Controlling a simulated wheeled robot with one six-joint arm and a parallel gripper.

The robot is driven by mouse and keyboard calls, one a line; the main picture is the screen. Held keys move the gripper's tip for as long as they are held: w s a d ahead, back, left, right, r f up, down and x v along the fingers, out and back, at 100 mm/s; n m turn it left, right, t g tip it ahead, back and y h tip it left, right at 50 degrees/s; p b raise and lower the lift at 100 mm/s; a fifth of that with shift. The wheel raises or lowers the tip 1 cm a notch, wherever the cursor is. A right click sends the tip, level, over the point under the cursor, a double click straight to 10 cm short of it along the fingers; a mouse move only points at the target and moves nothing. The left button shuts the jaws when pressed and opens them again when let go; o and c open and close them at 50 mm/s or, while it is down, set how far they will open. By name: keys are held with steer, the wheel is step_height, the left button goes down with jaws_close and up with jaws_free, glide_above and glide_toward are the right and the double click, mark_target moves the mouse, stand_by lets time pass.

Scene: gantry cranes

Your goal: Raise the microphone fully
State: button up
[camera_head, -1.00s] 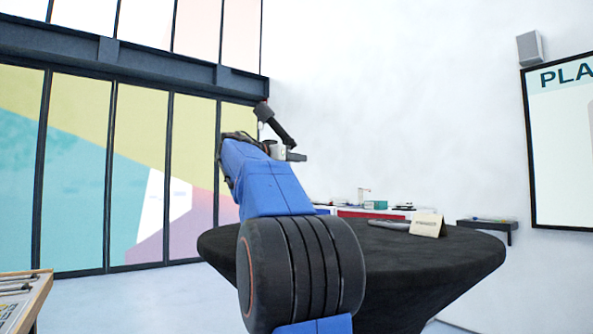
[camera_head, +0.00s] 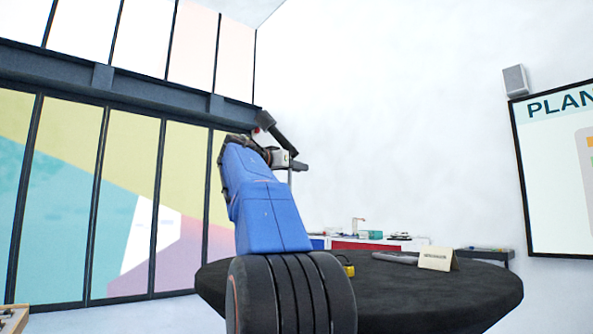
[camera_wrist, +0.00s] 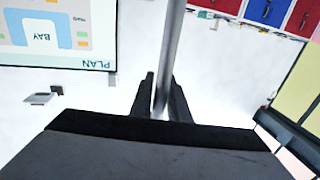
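A thin grey microphone stand pole (camera_wrist: 172,45) runs between the two dark fingers of my gripper (camera_wrist: 162,92) in the wrist view, whose picture is upside down. The fingers lie close on both sides of it and look shut on it. In the head view my gripper (camera_head: 299,165) is at the end of my blue arm, with a short piece of the pole (camera_head: 290,178) below it. A dark tilted rod with a thicker upper end, seemingly the microphone (camera_head: 276,131), shows just above the gripper. The lower pole is hidden behind my arm.
A round black-topped table (camera_head: 430,295) stands in front, with a beige card (camera_head: 438,258), a grey object (camera_head: 394,257) and a small yellow item (camera_head: 348,267) on it. A sideboard (camera_head: 362,243) and a wall board (camera_head: 560,200) are behind. Air above the gripper looks free.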

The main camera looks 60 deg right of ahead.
steer(key=shift+o, duration=1.2)
steer(key=shift+a, duration=0.15)
steer(key=w+a, duration=0.2)
steer(key=a, duration=1.5)
